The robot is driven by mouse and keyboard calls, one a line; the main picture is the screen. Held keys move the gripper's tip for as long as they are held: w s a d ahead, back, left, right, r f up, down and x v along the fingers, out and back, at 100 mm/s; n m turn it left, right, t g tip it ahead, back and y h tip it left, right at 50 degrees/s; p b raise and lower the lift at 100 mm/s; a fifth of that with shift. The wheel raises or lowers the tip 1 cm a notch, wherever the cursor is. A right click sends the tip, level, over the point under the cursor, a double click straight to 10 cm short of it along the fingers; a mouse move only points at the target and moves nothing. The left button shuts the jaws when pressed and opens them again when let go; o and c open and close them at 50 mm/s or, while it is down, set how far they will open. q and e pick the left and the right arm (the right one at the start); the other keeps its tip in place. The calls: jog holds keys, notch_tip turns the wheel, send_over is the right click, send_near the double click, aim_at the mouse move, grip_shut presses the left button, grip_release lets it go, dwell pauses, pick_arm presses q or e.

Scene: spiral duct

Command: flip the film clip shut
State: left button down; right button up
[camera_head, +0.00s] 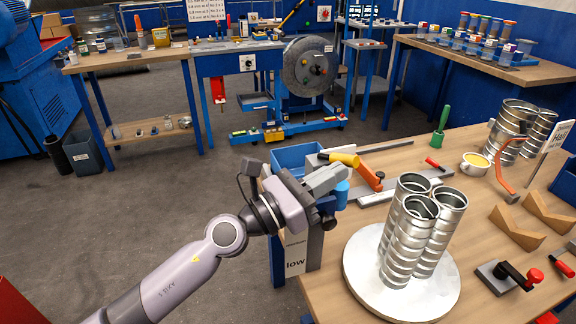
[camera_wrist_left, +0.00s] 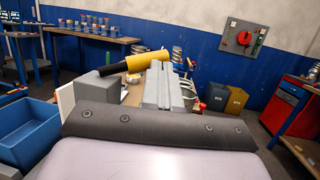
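My left gripper (camera_head: 336,175) is at the left edge of the work table, with its grey fingers together and nothing visible between them; the fingers (camera_wrist_left: 164,88) also show in the left wrist view. Just beyond them is a yellow handle (camera_head: 343,158) beside an orange lever (camera_head: 370,176). The yellow handle with a black end (camera_wrist_left: 140,63) shows behind the fingers in the left wrist view. I cannot tell whether this lever is the film clip, or whether it touches the gripper. No other part is clearly recognisable as the film clip. My right gripper is not in view.
Spiral ducts (camera_head: 415,232) stand upright on a round metal plate (camera_head: 380,290). A blue bin (camera_head: 297,155) is at the table's left corner. A green-handled tool (camera_head: 441,122), a yellow-filled cup (camera_head: 475,163) and wooden wedges (camera_head: 517,229) are farther right. Open floor lies left of the table.

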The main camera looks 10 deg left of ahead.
pick_arm(q)
jog(key=shift+w+d, duration=0.2)
jog(key=shift+d, duration=0.25)
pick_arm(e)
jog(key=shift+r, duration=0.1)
pick_arm(q)
jog(key=shift+r, duration=0.1)
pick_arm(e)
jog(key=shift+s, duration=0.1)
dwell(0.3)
